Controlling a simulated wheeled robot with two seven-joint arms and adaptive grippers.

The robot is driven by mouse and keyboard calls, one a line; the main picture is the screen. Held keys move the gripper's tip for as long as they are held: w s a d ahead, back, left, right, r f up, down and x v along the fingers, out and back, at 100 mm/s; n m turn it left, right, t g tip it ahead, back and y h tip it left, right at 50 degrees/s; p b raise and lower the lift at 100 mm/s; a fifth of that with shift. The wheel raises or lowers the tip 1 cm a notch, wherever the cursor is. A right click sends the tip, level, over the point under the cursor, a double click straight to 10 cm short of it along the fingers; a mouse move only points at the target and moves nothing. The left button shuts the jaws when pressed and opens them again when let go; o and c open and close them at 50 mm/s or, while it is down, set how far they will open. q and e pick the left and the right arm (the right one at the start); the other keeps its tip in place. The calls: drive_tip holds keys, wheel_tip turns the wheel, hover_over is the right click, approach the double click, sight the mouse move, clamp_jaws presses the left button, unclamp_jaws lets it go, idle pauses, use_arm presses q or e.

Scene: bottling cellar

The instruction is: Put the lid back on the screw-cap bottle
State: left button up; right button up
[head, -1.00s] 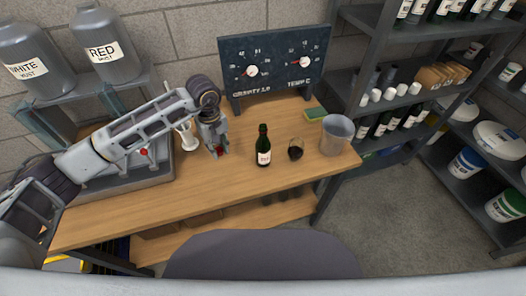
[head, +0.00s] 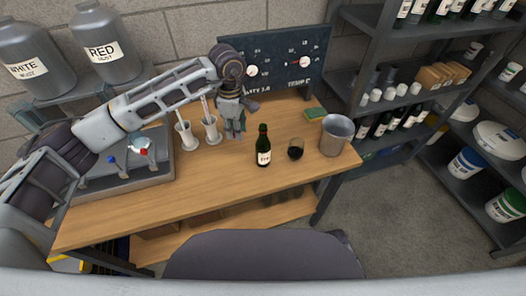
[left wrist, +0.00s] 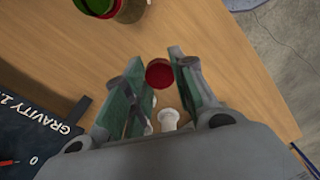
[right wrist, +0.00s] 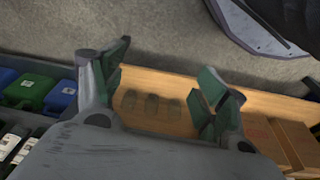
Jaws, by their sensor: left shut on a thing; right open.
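The dark green screw-cap bottle (head: 263,150) with a white label stands upright on the workbench (head: 205,175). Its mouth is too small to make out. My left gripper (head: 236,136) hangs just left of and behind the bottle, apart from it. In the left wrist view a round red lid (left wrist: 160,73) sits between the fingertips, and the jaws are shut on it. The lid does not show clearly in the head view. My right gripper (right wrist: 165,72) is open and empty in the right wrist view, above a lower shelf; the head view does not show it.
Two white cylinders (head: 187,137) stand left of my left gripper. A gauge board (head: 285,75) rises behind. The bench's front middle is clear.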

wheel_tip(320, 180, up, 27)
drive_tip(key=w+a+t, duration=0.1)
drive_tip(key=w+a, duration=0.1)
drive_tip(key=n+t+y, duration=0.4)
drive_tip(key=t+y, duration=0.4)
drive_tip(key=t, duration=0.3)
approach(266, 151)
drive_tip(key=f, duration=0.1)
drive_tip(key=a+f, duration=0.1)
drive_tip(key=shift+w+a+f, duration=0.1)
drive_tip(key=shift+a+f, duration=0.05)
drive_tip(key=shift+f, duration=0.25)
use_arm(q)
drive_tip(key=d+r+n, duration=0.8)
drive_tip(key=r+n, duration=0.2)
drive_tip(key=n, duration=0.2)
drive_tip(key=shift+d+r, duration=0.25)
drive_tip(key=shift+r, duration=0.15)
use_arm(e)
drive_tip(key=shift+w+d+r+m+t, duration=0.25)
drive_tip(key=shift+r+m+t, duration=0.25)
drive_tip(key=shift+t, duration=0.3)
use_arm(q)
drive_tip(key=shift+w, duration=0.1)
use_arm(e)
drive_tip(key=shift+w+a, duration=0.1)
drive_tip(key=shift+w, duration=0.1)
drive_tip(key=shift+x, duration=5.8)
